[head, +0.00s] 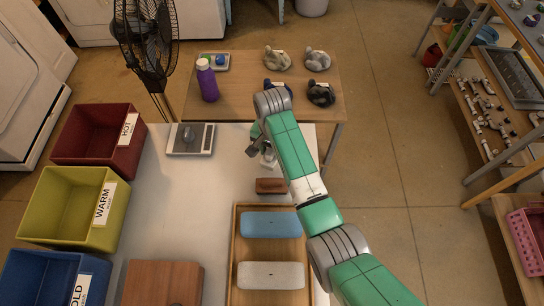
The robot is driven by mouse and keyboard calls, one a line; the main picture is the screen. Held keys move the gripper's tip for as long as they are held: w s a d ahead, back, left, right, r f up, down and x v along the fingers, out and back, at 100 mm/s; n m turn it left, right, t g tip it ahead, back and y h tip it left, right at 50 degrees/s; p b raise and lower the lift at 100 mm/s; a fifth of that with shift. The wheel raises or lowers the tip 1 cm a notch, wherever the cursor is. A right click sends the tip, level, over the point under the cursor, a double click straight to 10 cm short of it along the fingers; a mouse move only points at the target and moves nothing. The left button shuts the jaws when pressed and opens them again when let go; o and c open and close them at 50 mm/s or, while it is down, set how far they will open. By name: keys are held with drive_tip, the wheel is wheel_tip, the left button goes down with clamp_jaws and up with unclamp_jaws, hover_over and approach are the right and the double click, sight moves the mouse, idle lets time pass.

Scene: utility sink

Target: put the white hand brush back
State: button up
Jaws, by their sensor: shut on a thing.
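My gripper (262,152) is over the far right part of the white table, beyond the wooden tray. It is shut on a small white object (268,161), which looks like the white hand brush. The arm and fingers hide much of it, and I cannot tell whether it touches the table. A brown brush-like block (271,186) lies just nearer than the gripper. The wooden tray (234,250) holds a long blue piece (272,224) and, nearer, a long off-white piece (271,275), side by side.
Red (97,138), yellow (75,208) and blue (45,280) labelled bins line the left. A scale (191,139) sits at the back left; a brown wooden box (163,284) is in front. A purple bottle (207,82) stands on the wooden table behind. The white table's middle is clear.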

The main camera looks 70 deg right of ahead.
sight(272, 158)
drive_tip(key=shift+f, duration=1.9)
drive_tip(key=shift+f, duration=0.2)
drive_tip(key=o, duration=0.9)
drive_tip(key=shift+o, duration=0.2)
drive_tip(key=shift+r, duration=0.1)
wheel_tip(272, 158, up, 12)
drive_tip(key=shift+r, duration=0.15)
